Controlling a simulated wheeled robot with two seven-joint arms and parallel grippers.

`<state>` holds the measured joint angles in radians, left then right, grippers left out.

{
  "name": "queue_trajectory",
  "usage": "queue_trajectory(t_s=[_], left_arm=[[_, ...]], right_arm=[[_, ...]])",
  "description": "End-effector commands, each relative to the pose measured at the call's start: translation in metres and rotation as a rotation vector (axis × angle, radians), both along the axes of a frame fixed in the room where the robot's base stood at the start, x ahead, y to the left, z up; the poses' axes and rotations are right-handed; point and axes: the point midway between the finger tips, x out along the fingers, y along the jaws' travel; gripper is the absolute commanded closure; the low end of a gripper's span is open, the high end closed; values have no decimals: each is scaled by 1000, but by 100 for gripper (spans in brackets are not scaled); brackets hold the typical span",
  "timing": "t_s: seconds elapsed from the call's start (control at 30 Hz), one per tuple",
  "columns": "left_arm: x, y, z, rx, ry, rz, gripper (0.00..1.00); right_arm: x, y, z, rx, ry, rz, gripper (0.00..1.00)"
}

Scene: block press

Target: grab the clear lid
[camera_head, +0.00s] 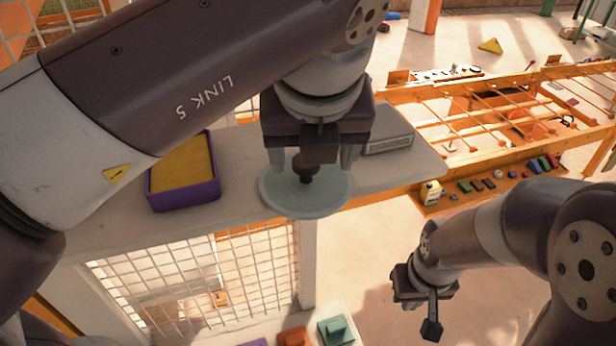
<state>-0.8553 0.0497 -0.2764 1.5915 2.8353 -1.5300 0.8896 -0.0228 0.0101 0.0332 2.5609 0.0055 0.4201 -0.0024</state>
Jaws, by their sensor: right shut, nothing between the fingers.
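The clear lid (308,204) is a round, pale green, see-through disc with a dark brown knob (306,170) in its middle. It is at the front edge of the grey-white table, partly under my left gripper (312,164). That gripper points down over the lid, its fingers spread wide on either side of the knob. I cannot tell how far above the lid the fingertips are. My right gripper (431,326) is at the lower right, away from the lid, with its fingers together and empty.
A purple tray (186,204) with a yellow filling stands left of the lid. A grey flat box (388,140) lies behind it to the right. A white wire grid (200,280) is below the table edge. Colored blocks (294,338) sit at the bottom. An orange wooden frame (470,150) stands at the right.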

Motion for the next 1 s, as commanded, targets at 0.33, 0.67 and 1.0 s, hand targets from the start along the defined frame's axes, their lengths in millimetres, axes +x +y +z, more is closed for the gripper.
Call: queue_trajectory(t_s=[0.33,0.67,1.0], left_arm=[[27,5,-45,4,2,1,31],[29,5,-50,2,-1,0,61],[29,5,-50,3,1,-1,95]], right_arm=[[0,0,27,0,-1,1,100],[0,0,26,0,-1,1,100],[0,0,25,0,-1,1,100]])
